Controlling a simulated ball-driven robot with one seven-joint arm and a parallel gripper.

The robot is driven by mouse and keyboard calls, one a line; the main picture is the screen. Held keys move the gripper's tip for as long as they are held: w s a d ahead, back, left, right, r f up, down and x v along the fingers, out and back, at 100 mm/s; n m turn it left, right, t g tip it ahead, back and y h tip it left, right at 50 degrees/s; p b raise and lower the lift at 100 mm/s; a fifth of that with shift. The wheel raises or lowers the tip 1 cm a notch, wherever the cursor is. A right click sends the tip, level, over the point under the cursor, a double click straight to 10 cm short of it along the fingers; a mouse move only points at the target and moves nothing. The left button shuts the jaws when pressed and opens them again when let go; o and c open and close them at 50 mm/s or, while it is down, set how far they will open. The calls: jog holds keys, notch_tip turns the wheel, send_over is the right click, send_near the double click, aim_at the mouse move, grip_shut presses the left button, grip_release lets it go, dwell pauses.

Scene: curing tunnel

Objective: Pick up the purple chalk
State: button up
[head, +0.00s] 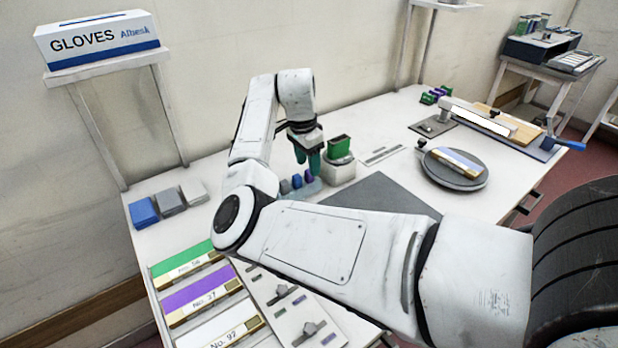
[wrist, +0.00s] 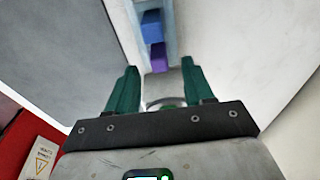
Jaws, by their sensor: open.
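The purple chalk (head: 309,175) is a small block in a pale blue holder (head: 312,189), at the right end of a short row in the head view. In the wrist view the purple chalk (wrist: 158,58) shows just beyond the gap between my fingertips. A blue chalk (head: 297,181) stands beside it; it also shows in the wrist view (wrist: 152,26). A grey chalk (head: 285,187) is at the left. My gripper (head: 307,164) is open, with teal fingers pointing down close above the purple chalk. It also shows in the wrist view (wrist: 160,72), with nothing between its fingers.
A white stand with a green block (head: 340,147) is close right of my gripper. A dark mat (head: 385,190) lies in front. A round grey turntable (head: 452,172) holds a striped block farther right. Blue, grey and white blocks (head: 170,202) sit at the left.

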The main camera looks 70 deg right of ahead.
aim_at(309, 179)
jog(key=shift+s+d+f, duration=0.1)
jog(key=shift+f, duration=1)
grip_shut()
